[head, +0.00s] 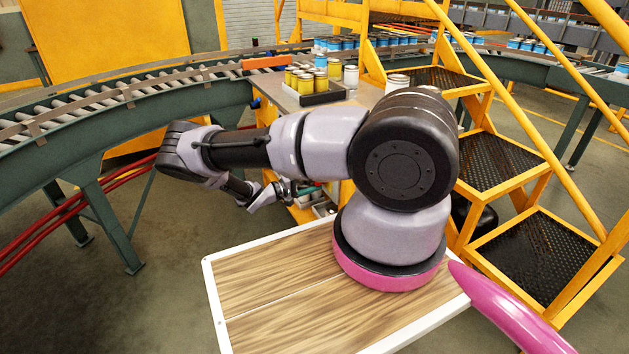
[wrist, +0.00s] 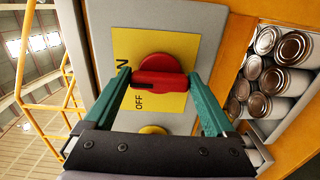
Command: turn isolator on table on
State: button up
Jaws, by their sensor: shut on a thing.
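The isolator has a red rotary knob (wrist: 158,78) on a yellow plate (wrist: 178,103), set in a grey panel (wrist: 190,30). The plate is lettered OFF beside the knob's left end, with a partly covered N above it. The knob's handle bar lies roughly level across the wrist picture. My gripper (wrist: 160,80) has its two teal fingers at either end of the bar, shut on it. In the head view my gripper (head: 283,189) is small, low at the side of the orange table; the isolator cannot be made out there.
An open compartment with several cans (wrist: 280,75) lies right of the panel in the wrist view. In the head view, a black tray of yellow cans (head: 318,92) stands on the table, a roller conveyor (head: 130,92) curves behind, and yellow steps (head: 490,160) stand right.

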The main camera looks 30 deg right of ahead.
jog(key=o, duration=1.1)
jog(key=shift+c, duration=0.2)
jog(key=a, duration=1.1)
jog(key=shift+s, duration=0.2)
jog(key=s+a+r+m+g+y, duration=0.1)
jog(key=s+a+r+m+y, duration=0.15)
jog(key=r+y, duration=1.05)
jog(key=s+a+r+m+g+y, duration=0.1)
jog(key=s+r+m+y, duration=0.25)
jog(key=r, duration=1.95)
jog(key=s+r+n+t+y, duration=0.1)
jog(key=s+r+t+y, duration=0.2)
jog(key=s+r+t, duration=0.5)
jog(key=s+a+r, duration=0.1)
jog(key=s+r, duration=1)
jog(key=s, duration=0.1)
jog(key=shift+s+r+n+t, duration=0.3)
jog(key=shift+r, duration=0.05)
